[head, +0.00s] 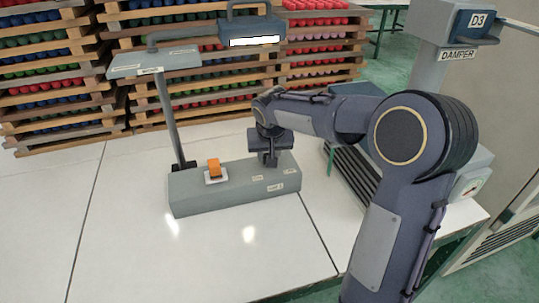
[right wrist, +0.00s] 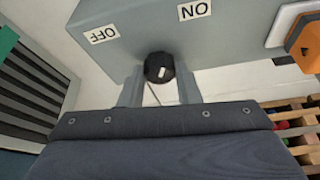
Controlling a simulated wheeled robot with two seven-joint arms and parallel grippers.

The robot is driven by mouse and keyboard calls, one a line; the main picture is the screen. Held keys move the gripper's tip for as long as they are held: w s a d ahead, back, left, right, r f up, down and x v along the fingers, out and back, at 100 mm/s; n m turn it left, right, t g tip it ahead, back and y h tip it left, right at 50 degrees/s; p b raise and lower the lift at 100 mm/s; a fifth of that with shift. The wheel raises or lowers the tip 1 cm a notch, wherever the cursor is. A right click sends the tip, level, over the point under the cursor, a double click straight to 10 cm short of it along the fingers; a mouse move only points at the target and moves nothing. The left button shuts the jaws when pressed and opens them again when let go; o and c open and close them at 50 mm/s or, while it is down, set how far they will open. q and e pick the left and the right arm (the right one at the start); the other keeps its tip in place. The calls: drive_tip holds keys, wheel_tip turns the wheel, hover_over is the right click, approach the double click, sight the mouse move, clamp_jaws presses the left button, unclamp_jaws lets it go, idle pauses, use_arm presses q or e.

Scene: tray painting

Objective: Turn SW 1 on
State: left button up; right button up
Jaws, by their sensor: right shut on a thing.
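A long grey switch box (head: 225,190) lies on the white table. My right gripper (head: 269,161) is over the box's right end and reaches down to it. In the right wrist view, a round black knob (right wrist: 158,66) with a short white mark sits between my right fingers (right wrist: 159,80), which are shut on it. An OFF label (right wrist: 104,34) and an ON label (right wrist: 194,10) are on the box beside the knob. I cannot tell which label the mark stands for. The knob is hidden in the head view. My left gripper is not in view.
A post (head: 168,115) behind the box carries a grey panel and a lamp (head: 252,32). A DAMPER unit (head: 455,55) stands right. The table's front left is clear.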

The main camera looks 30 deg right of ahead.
drive_tip(key=shift+w+a+m+g+h, duration=0.1)
drive_tip(key=shift+m+g+h, duration=0.2)
drive_tip(key=shift+m, duration=0.65)
drive_tip(key=shift+w+a+m+g+h, duration=0.1)
drive_tip(key=shift+m+h, duration=0.3)
drive_tip(key=shift+m, duration=0.55)
drive_tip(key=shift+s, duration=0.1)
drive_tip(key=o, duration=1)
drive_tip(key=v, duration=0.7)
drive_tip(key=shift+r, duration=0.4)
drive_tip(key=shift+s+p, duration=0.1)
drive_tip(key=shift+p, duration=0.2)
